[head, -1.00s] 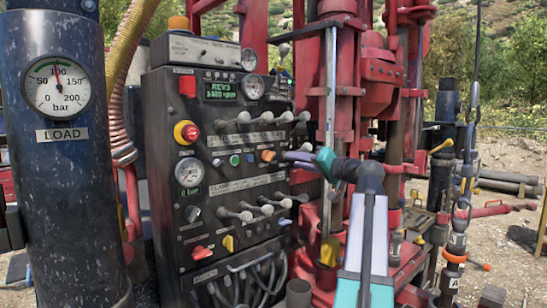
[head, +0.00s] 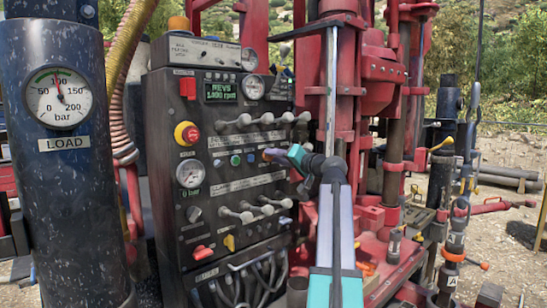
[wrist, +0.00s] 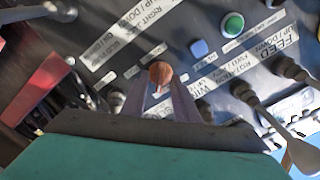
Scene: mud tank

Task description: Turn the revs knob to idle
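An orange-brown knob (wrist: 160,73) on the dark control panel (head: 165,140) shows in the wrist view, a thin pale line on it pointing down the picture. I take it for the revs knob; its label is not readable. My gripper (wrist: 158,88) faces it, with a gap between the two fingers and the knob at or just beyond their tips. I cannot tell whether they touch it. In the head view my gripper (head: 270,155) reaches the panel's right side and mostly hides the knob. The revs display (head: 221,90) glows green with a figure in rpm.
Lever rows sit above (head: 245,121) and below (head: 250,210) the knob. A green button (wrist: 232,25) and a blue button (wrist: 199,48) are close by. A red emergency button (head: 187,133) is at the left. Red drill machinery (head: 380,85) stands right of the panel.

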